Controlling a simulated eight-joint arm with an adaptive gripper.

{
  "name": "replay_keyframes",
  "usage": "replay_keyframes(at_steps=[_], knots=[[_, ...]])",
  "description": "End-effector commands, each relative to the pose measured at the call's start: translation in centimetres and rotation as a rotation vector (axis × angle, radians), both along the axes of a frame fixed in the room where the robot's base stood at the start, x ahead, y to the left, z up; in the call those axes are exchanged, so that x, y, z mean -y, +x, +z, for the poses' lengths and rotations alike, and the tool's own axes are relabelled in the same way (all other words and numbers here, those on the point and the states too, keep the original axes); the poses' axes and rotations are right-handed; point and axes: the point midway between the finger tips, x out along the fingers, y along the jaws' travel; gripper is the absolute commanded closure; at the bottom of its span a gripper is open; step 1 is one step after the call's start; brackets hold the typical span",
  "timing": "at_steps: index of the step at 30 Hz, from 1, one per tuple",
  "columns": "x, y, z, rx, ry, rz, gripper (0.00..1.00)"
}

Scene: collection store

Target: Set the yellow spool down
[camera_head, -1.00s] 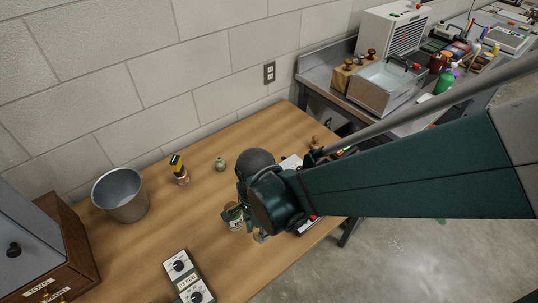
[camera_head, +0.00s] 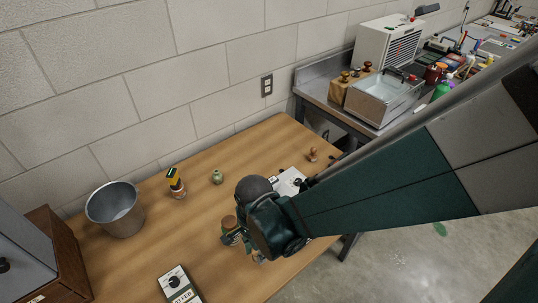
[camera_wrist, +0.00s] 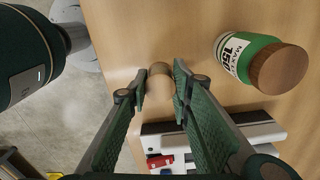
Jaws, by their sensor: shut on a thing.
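My gripper (camera_wrist: 154,92) is shut on a small tan-yellow, brown-ended cylinder, which I take as the yellow spool (camera_wrist: 159,72); it sits between the fingertips in the wrist view. Over in the head view, my gripper (camera_head: 257,254) is near the table's front right edge, and the spool is mostly hidden by it. The wooden table (camera_head: 210,238) lies below. Whether the spool touches the tabletop I cannot tell.
A green-labelled jar with a wooden lid (camera_wrist: 277,68) stands close by, right in the wrist view. A metal bucket (camera_head: 115,210), a yellow-and-dark item (camera_head: 174,178) and a small green pot (camera_head: 217,177) stand farther left.

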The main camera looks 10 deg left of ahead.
Motion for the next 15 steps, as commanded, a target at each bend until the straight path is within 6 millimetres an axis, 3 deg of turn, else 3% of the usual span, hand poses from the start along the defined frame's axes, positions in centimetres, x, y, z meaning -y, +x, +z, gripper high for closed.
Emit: replay_keyframes(at_steps=[6,15], knots=[[0.0,0.0,-2.2,0.000,0.000,0.000,0.88],[0.0,0.0,-2.9,0.000,0.000,0.000,0.88]])
